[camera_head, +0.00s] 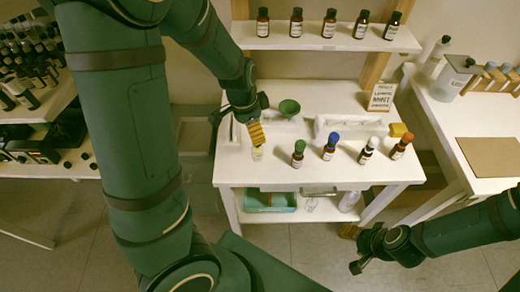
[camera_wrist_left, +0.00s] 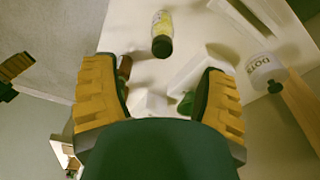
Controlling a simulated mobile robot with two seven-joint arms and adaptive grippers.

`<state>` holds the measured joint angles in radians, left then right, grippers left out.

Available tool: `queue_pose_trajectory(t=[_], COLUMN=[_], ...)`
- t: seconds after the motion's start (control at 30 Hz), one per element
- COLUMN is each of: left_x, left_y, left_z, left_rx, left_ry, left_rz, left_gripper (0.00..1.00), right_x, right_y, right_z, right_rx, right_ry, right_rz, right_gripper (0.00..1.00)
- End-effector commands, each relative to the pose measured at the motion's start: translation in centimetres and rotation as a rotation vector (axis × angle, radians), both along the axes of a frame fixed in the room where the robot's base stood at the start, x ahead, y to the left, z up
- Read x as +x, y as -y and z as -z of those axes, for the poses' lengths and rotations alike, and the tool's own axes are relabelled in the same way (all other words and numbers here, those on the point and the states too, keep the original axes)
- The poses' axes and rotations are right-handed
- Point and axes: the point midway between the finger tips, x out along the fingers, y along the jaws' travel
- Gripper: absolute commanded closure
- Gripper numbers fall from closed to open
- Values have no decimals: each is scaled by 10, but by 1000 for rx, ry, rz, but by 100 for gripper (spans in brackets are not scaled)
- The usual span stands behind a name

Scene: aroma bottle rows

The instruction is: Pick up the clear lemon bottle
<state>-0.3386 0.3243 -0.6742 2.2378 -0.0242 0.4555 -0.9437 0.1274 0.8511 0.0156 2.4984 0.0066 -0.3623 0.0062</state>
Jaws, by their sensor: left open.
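A small pale bottle with a yellowish look, which fits the clear lemon bottle (camera_head: 257,153), stands at the table's left front, left of the dark bottles. My left gripper (camera_head: 254,134) is directly above it with yellow finger pads. A bottle with a yellow label and dark cap (camera_wrist_left: 162,34) shows beyond the fingertips there, apart from both. My right gripper (camera_head: 364,252) hangs low at the right, away from the table; its jaw state is unclear.
Dark bottles with green (camera_head: 298,154), blue (camera_head: 330,146), white (camera_head: 368,150) and orange (camera_head: 402,146) caps stand along the front. A green funnel-like bowl (camera_head: 289,108), white tray (camera_head: 347,125) and lettered sign (camera_head: 381,97) are behind. A shelf (camera_head: 270,39) holds more bottles.

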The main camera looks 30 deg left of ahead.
Motion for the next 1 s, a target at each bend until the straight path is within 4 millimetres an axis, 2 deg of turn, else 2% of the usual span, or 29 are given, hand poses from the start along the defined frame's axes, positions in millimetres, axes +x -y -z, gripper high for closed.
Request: queue_pose_trajectory(t=[0.03, 0.23, 0.47, 0.8, 1.0], left_x=[0, 5, 8, 17, 19], left_y=[1, 4, 6, 8, 9], left_z=[15, 48, 62, 106, 111], left_rx=[1, 0, 1, 1, 1], left_ry=[-4, -4, -1, 0, 2], left_rz=[-1, 0, 0, -1, 0], left_gripper=[27, 27, 27, 27, 27], right_x=[-1, -5, -7, -10, -9], right_y=[0, -1, -1, -2, -2], right_z=[8, 20, 24, 42, 43], right_rx=[0, 3, 4, 5, 5], right_ry=[-3, -11, -16, -21, -20], right_rz=[-2, -10, -13, -19, -19], right_gripper=[45, 45, 45, 45, 45])
